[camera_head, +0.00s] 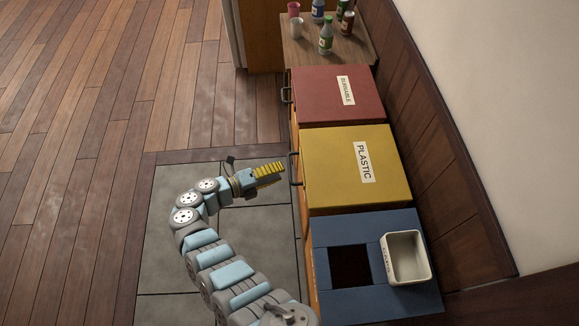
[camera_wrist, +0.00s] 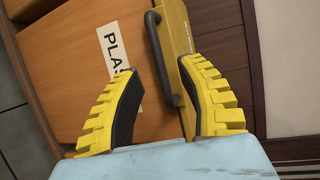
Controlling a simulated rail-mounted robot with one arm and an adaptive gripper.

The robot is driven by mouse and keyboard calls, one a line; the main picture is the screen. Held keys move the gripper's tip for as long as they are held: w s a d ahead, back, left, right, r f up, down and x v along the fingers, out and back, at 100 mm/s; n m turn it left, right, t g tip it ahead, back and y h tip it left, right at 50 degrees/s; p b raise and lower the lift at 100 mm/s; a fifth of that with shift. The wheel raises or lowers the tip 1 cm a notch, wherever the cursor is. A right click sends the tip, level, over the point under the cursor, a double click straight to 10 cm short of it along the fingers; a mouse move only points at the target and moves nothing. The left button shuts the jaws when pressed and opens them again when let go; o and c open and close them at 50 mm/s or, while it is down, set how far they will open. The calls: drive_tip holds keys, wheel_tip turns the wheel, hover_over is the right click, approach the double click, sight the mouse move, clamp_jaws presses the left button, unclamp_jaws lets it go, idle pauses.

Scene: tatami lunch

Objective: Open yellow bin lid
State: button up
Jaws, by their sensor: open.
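The yellow bin lid (camera_head: 341,190), labelled PLASTIC, lies flat and shut on its wooden bin. Its dark handle (camera_head: 294,169) is on the left edge; it also shows in the wrist view (camera_wrist: 158,58), in front of the bin's orange wooden face (camera_wrist: 66,77). My gripper (camera_head: 280,170) is just left of the handle. In the wrist view my gripper (camera_wrist: 158,72) is open, and the handle lies in line with the gap between its yellow, black-padded fingers. I cannot tell whether either finger touches the handle.
A red BURNABLE lid (camera_head: 325,101) is shut on the bin behind. In front, a blue bin top (camera_head: 412,303) has a dark square opening and a cream container (camera_head: 405,285). Bottles and cups stand on a wooden shelf (camera_head: 342,53). The floor (camera_head: 90,100) left is clear.

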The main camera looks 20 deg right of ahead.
sight(290, 167)
drive_tip(key=shift+x, duration=2.3)
clamp_jaws()
